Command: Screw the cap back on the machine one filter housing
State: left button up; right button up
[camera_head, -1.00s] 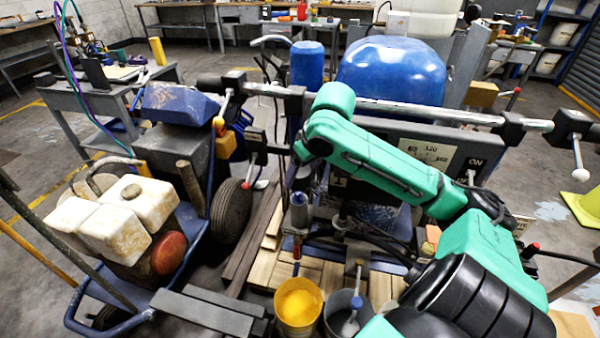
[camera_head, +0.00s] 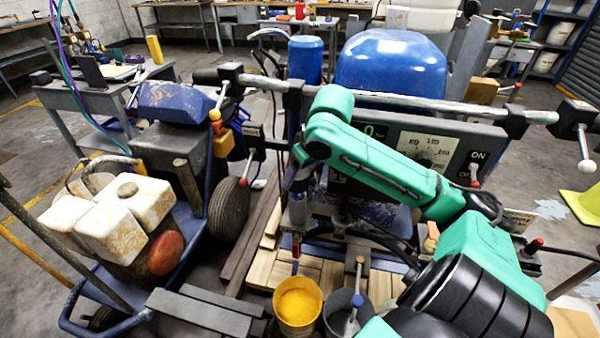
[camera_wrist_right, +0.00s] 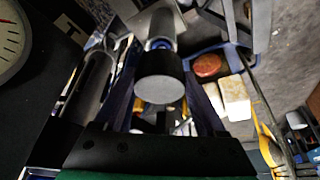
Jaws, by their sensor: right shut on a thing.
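My right gripper (camera_head: 298,182) hangs from the green arm in front of the machine's control panel, and its fingers show small and dark. In the right wrist view, the fingers of the right gripper (camera_wrist_right: 160,102) stand on both sides of a dark round cap (camera_wrist_right: 158,84) with a grey end face, and are shut on it. A grey cylinder, seemingly the filter housing (camera_wrist_right: 161,24), lies in line behind the cap. A blue band shows between the two. I cannot tell whether the threads are engaged. In the head view, the gripper hides the cap. My left gripper is not in view.
A yellow bucket (camera_head: 298,303) and a grey bucket (camera_head: 346,308) stand below the gripper. The handlebar (camera_head: 410,101) and control panel (camera_head: 432,150) are close behind my arm. A second machine with white containers (camera_head: 110,232) stands at left.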

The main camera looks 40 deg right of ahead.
aim_at(300, 198)
jog(key=shift+f, duration=0.15)
dwell(0.3)
jog(key=shift+f+b, duration=0.55)
jog(key=shift+f, duration=0.3)
jog(key=shift+f, duration=0.2)
jog(key=shift+f, duration=0.4)
jog(key=shift+f, duration=0.4)
dwell(0.4)
dwell(0.4)
jog(key=shift+f+p, duration=0.15)
jog(key=shift+p, duration=0.3)
